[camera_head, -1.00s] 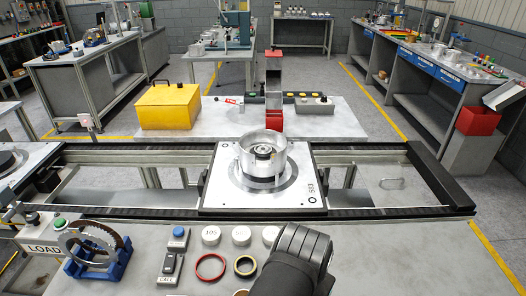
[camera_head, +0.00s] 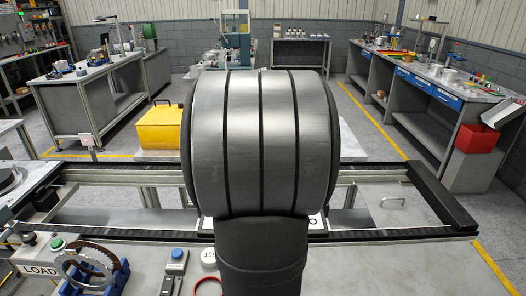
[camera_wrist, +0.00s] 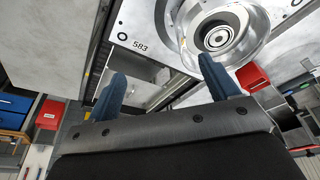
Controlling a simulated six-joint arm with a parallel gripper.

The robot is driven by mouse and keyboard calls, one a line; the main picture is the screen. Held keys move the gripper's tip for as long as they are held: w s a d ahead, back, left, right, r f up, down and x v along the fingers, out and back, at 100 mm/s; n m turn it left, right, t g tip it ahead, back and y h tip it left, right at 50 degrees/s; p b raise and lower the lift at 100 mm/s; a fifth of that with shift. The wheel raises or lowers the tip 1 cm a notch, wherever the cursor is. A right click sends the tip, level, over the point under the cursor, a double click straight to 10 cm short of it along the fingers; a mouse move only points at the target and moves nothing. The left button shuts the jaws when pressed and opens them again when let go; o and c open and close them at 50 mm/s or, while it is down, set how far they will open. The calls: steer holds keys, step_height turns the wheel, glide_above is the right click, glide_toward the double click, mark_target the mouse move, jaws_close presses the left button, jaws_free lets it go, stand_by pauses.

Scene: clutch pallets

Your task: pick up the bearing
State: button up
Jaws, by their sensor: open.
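The bearing (camera_wrist: 218,38) shows in the wrist view as a small dark-and-silver ring at the centre of a round silver housing (camera_wrist: 258,38). The housing sits on a pale metal pallet (camera_wrist: 133,22) marked with a number. My gripper (camera_wrist: 162,70) is open, with its two blue fingers apart and nothing between them. In the head view my arm hides the bearing, the housing and most of the pallet.
Dark conveyor rails (camera_head: 395,232) run across the head view. A yellow box (camera_head: 159,128) stands on the table behind them.

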steer(key=w+a+r+t, duration=0.1)
steer(key=w+a+r, duration=0.3)
steer(key=w+a, duration=0.35)
steer(key=shift+n+t+h, duration=0.3)
steer(key=shift+n+h, duration=0.1)
steer(key=x, duration=1.2)
steer(key=shift+d+f, duration=0.1)
steer(key=shift+x, duration=2.65)
steer(key=shift+s+a+f, duration=0.1)
steer(key=shift+s+a, duration=0.05)
steer(key=shift+a, duration=0.05)
steer(key=c, duration=1.1)
